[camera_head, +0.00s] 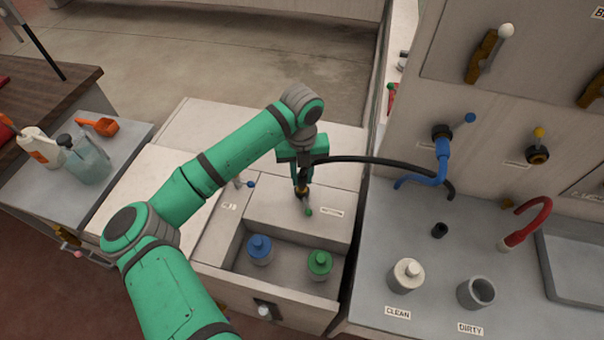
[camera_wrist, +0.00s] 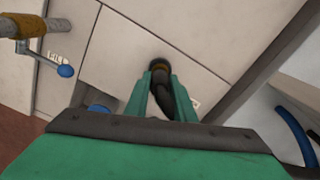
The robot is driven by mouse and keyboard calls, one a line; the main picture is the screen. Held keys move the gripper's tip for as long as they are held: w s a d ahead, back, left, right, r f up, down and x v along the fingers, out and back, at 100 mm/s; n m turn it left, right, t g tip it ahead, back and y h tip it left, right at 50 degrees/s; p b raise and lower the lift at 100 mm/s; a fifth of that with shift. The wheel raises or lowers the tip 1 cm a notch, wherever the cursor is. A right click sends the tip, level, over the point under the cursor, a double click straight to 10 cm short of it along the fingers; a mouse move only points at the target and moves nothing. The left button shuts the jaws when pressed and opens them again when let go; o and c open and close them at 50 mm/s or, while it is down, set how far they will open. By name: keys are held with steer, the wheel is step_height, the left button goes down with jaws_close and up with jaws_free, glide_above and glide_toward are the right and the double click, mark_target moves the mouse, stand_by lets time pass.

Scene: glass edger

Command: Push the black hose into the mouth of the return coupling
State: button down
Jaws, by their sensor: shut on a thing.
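My gripper (camera_head: 301,183) is shut on the black hose (camera_head: 390,160) near its end and points down above the machine's pale top. In the wrist view my gripper (camera_wrist: 161,90) has the dark hose end (camera_wrist: 160,76) between its green fingers. The return coupling (camera_head: 303,193), with a brass ring and a green-tipped lever (camera_head: 309,211), is directly below the fingers. The coupling also shows in the wrist view (camera_wrist: 158,65), right at the hose end. The hose end lines up with it and appears to meet its mouth; I cannot tell how deep it is.
A second fitting with a blue-tipped lever (camera_head: 250,184) stands to the left. A bin in front holds a blue-capped bottle (camera_head: 260,250) and a green-capped one (camera_head: 319,264). The hose arcs right, past a blue hose (camera_head: 442,160), to the grey counter (camera_head: 385,235).

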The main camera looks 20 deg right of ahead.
steer(key=shift+f, duration=1)
steer(key=c, duration=1.4)
jaws_free()
steer(key=shift+c, duration=0.2)
steer(key=shift+r, duration=0.1)
step_height(320, 180, up, 11)
steer(key=shift+f, duration=0.2)
